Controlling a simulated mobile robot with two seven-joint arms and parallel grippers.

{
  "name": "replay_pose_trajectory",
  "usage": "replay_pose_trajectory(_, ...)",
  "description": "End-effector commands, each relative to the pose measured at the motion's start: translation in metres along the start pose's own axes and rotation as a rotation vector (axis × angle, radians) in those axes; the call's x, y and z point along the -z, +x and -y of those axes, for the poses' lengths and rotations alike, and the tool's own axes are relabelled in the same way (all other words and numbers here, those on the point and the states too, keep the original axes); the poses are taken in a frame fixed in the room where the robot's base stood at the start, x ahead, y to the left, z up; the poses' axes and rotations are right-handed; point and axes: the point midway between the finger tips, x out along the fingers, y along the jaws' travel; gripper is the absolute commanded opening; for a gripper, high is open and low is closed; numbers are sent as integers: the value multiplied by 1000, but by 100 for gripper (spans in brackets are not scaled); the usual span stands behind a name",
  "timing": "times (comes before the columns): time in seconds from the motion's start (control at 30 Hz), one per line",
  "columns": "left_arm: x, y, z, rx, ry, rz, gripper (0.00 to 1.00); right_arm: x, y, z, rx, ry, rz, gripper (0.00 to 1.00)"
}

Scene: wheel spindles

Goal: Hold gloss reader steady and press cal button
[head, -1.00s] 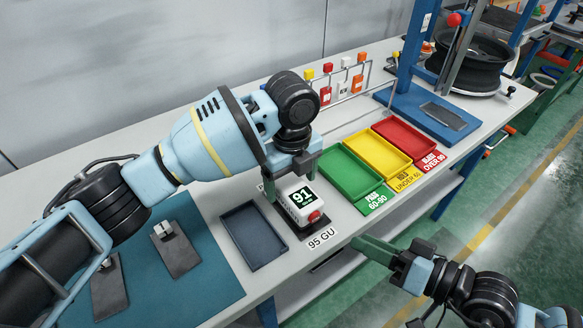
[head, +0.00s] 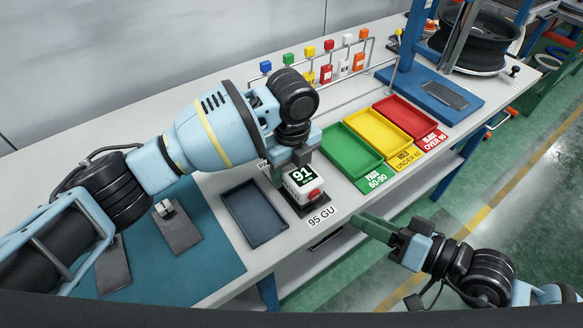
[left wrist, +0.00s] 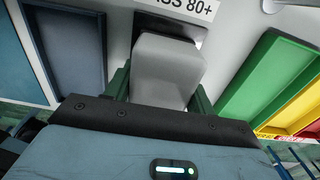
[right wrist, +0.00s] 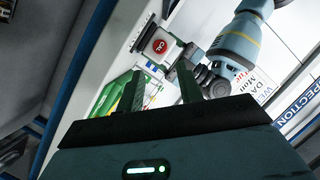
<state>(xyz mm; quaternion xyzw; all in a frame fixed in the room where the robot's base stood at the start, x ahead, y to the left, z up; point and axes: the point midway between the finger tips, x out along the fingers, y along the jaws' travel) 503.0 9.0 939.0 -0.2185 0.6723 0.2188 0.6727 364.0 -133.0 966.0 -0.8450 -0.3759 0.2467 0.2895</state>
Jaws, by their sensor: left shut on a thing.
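The gloss reader (head: 300,178) is a small white box with a dark display reading 91 and a red button (head: 315,194) on its front. It stands on a dark plate behind the "95 GU" label. My left gripper (left wrist: 165,85) is shut on the reader's sides, one green finger on each side; the head view partly hides this. My right gripper (head: 358,222) is in front of the bench edge, to the right of the reader and apart from it. In the right wrist view its fingers are spread and empty, with the red CAL button (right wrist: 159,46) ahead of them.
A dark empty tray (head: 254,213) lies left of the reader. Green (head: 350,152), yellow (head: 377,140) and red (head: 405,123) trays lie to the right. A teal mat (head: 205,262) holds metal plates. A rail with coloured blocks (head: 325,72) stands behind.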

Motion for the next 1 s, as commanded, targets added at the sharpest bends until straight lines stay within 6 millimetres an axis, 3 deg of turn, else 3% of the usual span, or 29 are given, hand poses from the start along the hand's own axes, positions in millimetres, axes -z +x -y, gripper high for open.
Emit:
replay_pose_trajectory(0.03, 0, 0, 0, 0, 0, 0, 32, 0, 0, 0, 0, 0, 0, 36)
replay_pose_trajectory(0.1, 0, 0, 0, 0, 0, 0, 22, 0, 0, 0, 0, 0, 0, 36)
replay_pose_trajectory(0.4, 0, 0, 0, 1, 0, 0, 22, 0, 0, 0, 0, 0, 0, 0)
replay_pose_trajectory(1.0, 0, -1, 0, 1, 0, 0, 22, 0, 0, 0, 0, 0, 0, 0)
